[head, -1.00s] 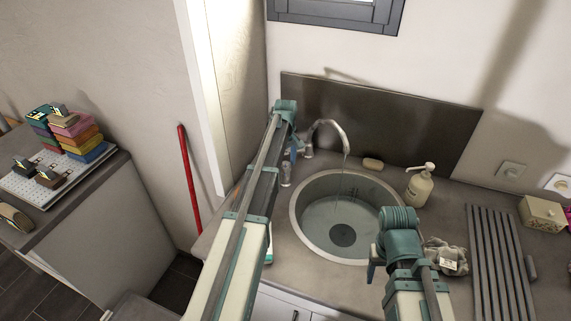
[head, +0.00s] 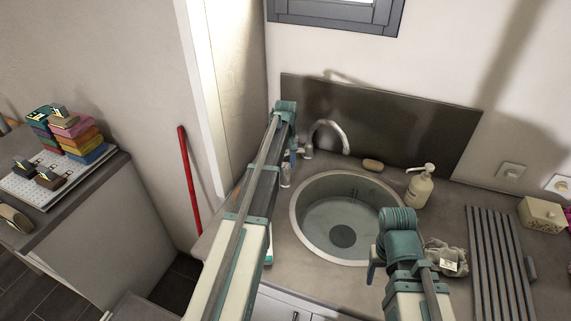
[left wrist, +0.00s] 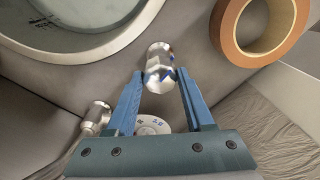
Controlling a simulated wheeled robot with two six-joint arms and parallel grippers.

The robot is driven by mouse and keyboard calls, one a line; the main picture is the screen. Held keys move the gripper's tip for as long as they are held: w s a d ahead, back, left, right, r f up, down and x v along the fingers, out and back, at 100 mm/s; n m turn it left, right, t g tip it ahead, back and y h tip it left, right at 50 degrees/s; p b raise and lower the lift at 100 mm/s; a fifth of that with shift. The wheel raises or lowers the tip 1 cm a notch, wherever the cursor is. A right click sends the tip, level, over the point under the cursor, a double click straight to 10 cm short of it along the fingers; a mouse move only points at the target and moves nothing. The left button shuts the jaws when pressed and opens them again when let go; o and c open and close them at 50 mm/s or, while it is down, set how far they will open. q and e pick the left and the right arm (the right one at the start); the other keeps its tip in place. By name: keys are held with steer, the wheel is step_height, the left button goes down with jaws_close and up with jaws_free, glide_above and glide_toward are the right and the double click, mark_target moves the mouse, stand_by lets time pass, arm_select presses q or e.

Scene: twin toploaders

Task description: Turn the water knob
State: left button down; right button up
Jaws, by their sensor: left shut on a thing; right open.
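The metal faucet (head: 328,124) arches over the round sink, and no water stream shows from its spout. My left gripper is shut on this knob. In the head view my left gripper (head: 293,153) is beside the faucet base, partly hidden by its arm. My right gripper (head: 374,266) is open and empty over the sink's right front rim. A second metal fitting (left wrist: 97,118) stands left of the fingers.
The round sink (head: 298,215) is in the counter. An orange-brown ring (left wrist: 227,35) lies near the knob. A dark backsplash (head: 400,125) stands behind.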

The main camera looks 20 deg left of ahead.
mark_target(285, 165)
arm_select(q)
steer(key=shift+c, duration=1.4)
jaws_free()
steer(key=shift+r, duration=0.1)
step_height(285, 165, up, 14)
steer(key=p, duration=1.3)
steer(key=shift+f+p, duration=0.2)
steer(key=shift+p, duration=0.2)
